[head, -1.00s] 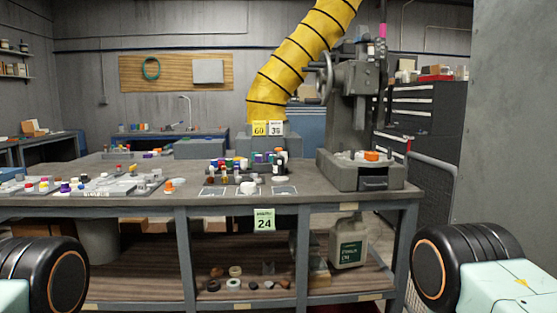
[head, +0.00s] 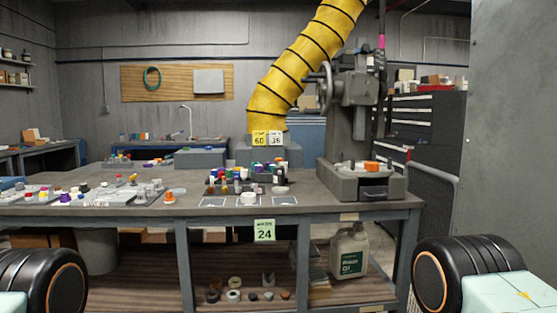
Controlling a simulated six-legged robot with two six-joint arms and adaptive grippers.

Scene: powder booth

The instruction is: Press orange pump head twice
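A small orange piece (head: 169,197) with a pale top stands near the front edge of the workbench (head: 330,209), left of centre. Another orange piece (head: 371,166) lies on the base of the grey press on the right. Both are too small to tell which, if either, is the pump head. Neither gripper is in view; only dark round parts of my own arms show at the lower left and lower right corners. Nothing is seen touching the orange pieces.
Several small coloured caps and bottles (head: 240,178) stand mid-bench, with pale squares and a white round piece (head: 248,198) before them. Trays of small parts (head: 95,193) lie on the left. A heavy grey press (head: 352,110) stands right. A green-labelled jug (head: 349,252) sits on the lower shelf.

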